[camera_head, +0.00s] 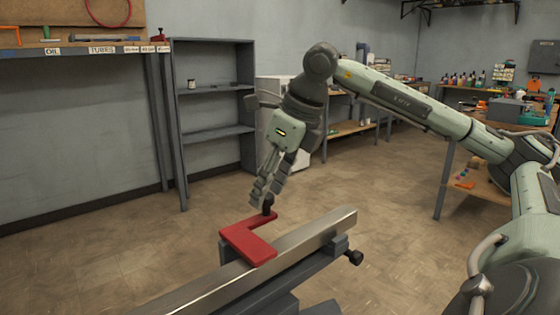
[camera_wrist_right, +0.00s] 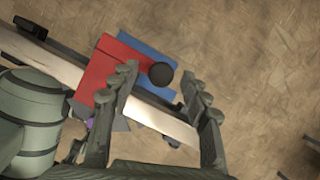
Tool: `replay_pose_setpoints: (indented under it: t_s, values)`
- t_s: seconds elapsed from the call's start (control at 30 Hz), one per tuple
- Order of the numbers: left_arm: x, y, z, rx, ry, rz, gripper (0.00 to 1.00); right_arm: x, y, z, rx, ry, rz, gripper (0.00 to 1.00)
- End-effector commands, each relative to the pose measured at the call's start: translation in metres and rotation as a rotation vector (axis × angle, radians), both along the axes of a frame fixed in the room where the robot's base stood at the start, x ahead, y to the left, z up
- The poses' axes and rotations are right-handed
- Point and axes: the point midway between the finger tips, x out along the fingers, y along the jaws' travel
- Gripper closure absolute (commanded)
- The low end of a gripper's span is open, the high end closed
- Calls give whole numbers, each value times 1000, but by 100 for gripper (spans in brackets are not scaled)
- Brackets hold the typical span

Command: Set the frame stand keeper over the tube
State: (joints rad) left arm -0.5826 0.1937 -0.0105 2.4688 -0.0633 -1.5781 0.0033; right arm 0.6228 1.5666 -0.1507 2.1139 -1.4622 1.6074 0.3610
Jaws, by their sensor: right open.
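The frame stand keeper appears as a red angled plate (camera_head: 248,240) with a black knob (camera_head: 268,207) at its far end. The plate lies across the grey metal tube (camera_head: 330,228), which rests on the dark stand (camera_head: 312,265). My right gripper (camera_head: 266,194) points down at the knob from above. In the wrist view the red plate (camera_wrist_right: 97,72) crosses the tube (camera_wrist_right: 62,70), and the knob (camera_wrist_right: 161,76) shows between the fingertips of my open right gripper (camera_wrist_right: 160,77). I cannot tell whether a finger touches the knob. My left gripper is not in view.
A blue part (camera_wrist_right: 148,56) shows beside the red plate in the wrist view. A black clamp knob (camera_head: 354,258) sticks out from the stand's right side. Grey shelving (camera_head: 215,133) stands behind, and a workbench is at the right. The floor around the stand is clear.

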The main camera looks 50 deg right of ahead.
Motion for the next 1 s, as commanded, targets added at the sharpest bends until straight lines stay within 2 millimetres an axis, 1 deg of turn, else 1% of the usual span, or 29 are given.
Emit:
replay_pose_setpoints:
  t_s: [0.03,0.17,0.3,0.4,0.63,1.0]
  values:
    - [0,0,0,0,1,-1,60,-4,-1,12,1,-7,0,53]
    - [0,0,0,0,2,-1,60,-14,-1,41,6,-12,7,53]
    - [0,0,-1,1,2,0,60,-23,-4,61,4,-7,3,53]
    - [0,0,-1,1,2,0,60,-28,-5,72,1,-5,2,53]
    - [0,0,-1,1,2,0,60,-35,-7,87,2,-2,2,53]
    - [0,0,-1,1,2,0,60,-37,-7,90,1,1,2,53]
